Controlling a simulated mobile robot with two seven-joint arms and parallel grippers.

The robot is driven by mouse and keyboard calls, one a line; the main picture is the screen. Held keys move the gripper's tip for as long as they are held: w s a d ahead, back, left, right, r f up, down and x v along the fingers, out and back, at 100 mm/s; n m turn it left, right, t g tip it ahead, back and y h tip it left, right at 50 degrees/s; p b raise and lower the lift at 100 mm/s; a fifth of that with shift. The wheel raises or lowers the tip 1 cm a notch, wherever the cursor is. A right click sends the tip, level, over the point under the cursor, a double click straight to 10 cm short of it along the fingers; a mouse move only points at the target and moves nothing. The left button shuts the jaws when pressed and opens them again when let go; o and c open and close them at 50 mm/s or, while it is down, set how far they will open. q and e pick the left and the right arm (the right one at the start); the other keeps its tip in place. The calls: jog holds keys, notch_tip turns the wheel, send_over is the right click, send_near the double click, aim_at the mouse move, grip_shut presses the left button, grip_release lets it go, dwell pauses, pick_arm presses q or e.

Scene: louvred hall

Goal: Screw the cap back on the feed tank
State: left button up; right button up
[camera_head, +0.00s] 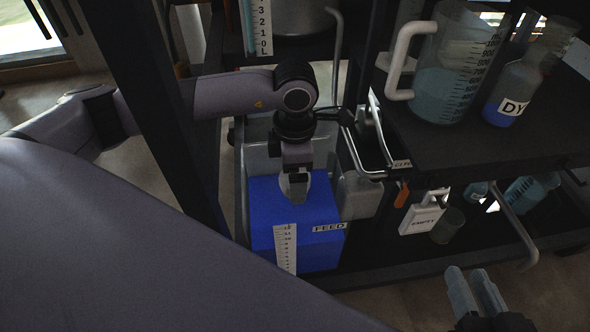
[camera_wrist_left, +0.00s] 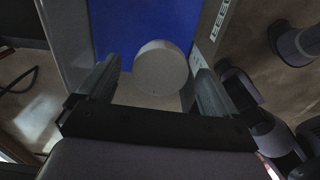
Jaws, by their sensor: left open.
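The feed tank (camera_head: 320,258) stands low on the rack, full of blue, with a FEED label and a white scale strip on its front. My left gripper (camera_head: 294,192) points down over its top. In the left wrist view, a round pale grey cap (camera_wrist_left: 160,68) lies between the spread fingers of my left gripper (camera_wrist_left: 152,88), with gaps at both sides. The tank's blue (camera_wrist_left: 130,28) shows behind it. Whether the cap is seated on the neck cannot be told. My right gripper (camera_head: 475,291) is low at the right, its fingers slightly apart and empty.
A measuring jug (camera_head: 445,90) and a flask labelled DY (camera_head: 512,92) stand on the dark shelf to the right. Below are a white EMPTY sign (camera_head: 423,215) and a small cup (camera_head: 447,226). A dark rack post (camera_head: 160,110) stands left of the tank.

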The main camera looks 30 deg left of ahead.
pick_arm(q)
jog(key=shift+r+p, duration=2.6)
jog(key=shift+r, duration=1)
jog(key=shift+f, duration=0.1)
pick_arm(e)
notch_tip(320, 180, up, 5)
jog(key=shift+f, duration=0.1)
pick_arm(q)
jog(key=shift+r, duration=0.65)
notch_tip(320, 180, up, 6)
jog(key=shift+f+p, duration=0.1)
jog(key=shift+p, duration=0.95)
pick_arm(e)
jog(key=shift+m+g+h, duration=0.3)
jog(key=shift+m+g, duration=0.1)
jog(key=shift+g, duration=0.4)
notch_tip(320, 180, down, 4)
jog(key=shift+a+f, duration=0.1)
